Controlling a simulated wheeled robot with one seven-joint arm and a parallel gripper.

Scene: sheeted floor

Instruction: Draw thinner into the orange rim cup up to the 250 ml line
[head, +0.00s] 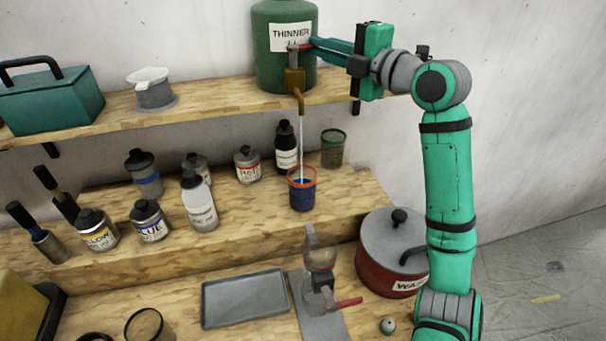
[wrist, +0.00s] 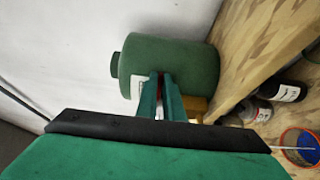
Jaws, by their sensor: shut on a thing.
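The green thinner can (head: 270,63) stands on the upper shelf with a brass tap (head: 296,82) at its front. My gripper (head: 303,45) is shut on the tap's red handle (head: 299,47); in the wrist view the fingers (wrist: 165,98) meet at the can, which hide most of the handle. A thin pale stream (head: 301,140) runs from the spout down into the orange rim cup (head: 302,193). The cup stands upright on the step below and looks dark blue inside. Its rim also shows in the wrist view (wrist: 299,147). I cannot read the level or the 250 ml line.
A green-rimmed cup (head: 333,148) and a dark bottle (head: 287,148) stand close behind the orange rim cup. Paint bottles stand to its left. Below are a grey tray (head: 244,298), a stand with a glass bowl (head: 320,265) and a red waste pot (head: 385,262).

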